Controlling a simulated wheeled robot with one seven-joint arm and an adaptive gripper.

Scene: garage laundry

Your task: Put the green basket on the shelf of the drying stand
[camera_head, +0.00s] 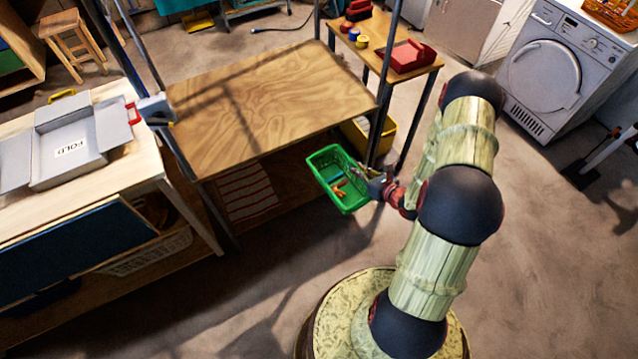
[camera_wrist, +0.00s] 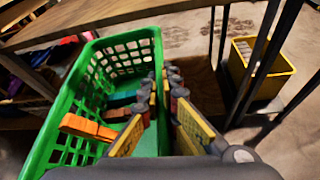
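The green basket (camera_head: 342,197) is in front of the drying stand, near its right front post, apparently off the floor and below the level of the top board. It holds clothespins; an orange one (camera_wrist: 88,127) shows in the wrist view. My gripper (camera_head: 376,184) is at the basket's right side. In the wrist view its fingers (camera_wrist: 166,90) are close together at the right wall of the basket (camera_wrist: 70,85) and appear to pinch it; the contact is partly hidden. The drying stand has a bare wooden shelf (camera_head: 270,95) between metal posts.
A lower level holds a striped cloth (camera_head: 246,192). A yellow bin (camera_head: 368,138) stands behind the right post. A workbench (camera_head: 125,165) adjoins the stand's left. The floor at right is largely open.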

